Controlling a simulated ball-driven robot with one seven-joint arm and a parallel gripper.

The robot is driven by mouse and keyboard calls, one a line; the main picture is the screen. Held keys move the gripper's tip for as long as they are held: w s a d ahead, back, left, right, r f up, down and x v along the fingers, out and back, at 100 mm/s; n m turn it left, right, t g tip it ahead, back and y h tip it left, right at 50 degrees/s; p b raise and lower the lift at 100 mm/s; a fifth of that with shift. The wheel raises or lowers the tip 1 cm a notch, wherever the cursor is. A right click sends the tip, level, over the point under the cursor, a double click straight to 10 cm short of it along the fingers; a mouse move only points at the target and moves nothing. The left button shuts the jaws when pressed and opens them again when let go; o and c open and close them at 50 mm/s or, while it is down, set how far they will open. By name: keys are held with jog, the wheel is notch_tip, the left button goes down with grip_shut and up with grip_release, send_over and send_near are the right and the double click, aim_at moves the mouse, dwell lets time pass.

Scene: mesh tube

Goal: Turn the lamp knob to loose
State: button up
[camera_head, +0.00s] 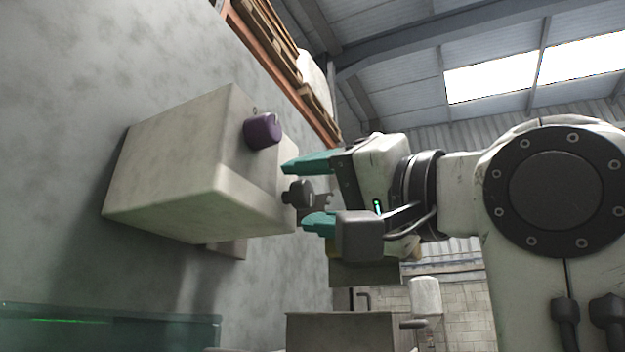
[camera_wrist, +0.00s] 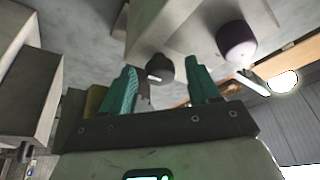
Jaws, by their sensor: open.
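A pale box (camera_head: 165,160) on the wall carries two knobs on the face toward my arm. The purple knob (camera_head: 262,131) is higher up, and the dark grey knob (camera_head: 299,192) is near the lower corner. I cannot tell from the frames which is the lamp knob. My gripper (camera_head: 301,194) is open, its teal fingers above and below the dark knob. In the wrist view the dark knob (camera_wrist: 160,68) shows between the fingertips, slightly beyond them, with no clear contact. The purple knob (camera_wrist: 236,42) is outside the fingers, to the right.
The grey wall (camera_head: 60,80) runs behind the box. A grey block (camera_head: 340,330) stands below my gripper, and a teal translucent panel (camera_head: 110,328) is at lower left. Shelving with pallets (camera_head: 280,50) is farther back along the wall.

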jog(key=shift+w+a, duration=0.15)
jog(key=shift+a, duration=0.05)
jog(key=c, duration=1)
jog(key=shift+n+y+b, duration=0.4)
jog(key=shift+n, duration=0.7)
jog(key=shift+c, duration=0.2)
jog(key=o, duration=1)
jog(key=shift+o, duration=0.2)
jog(key=shift+d, duration=0.1)
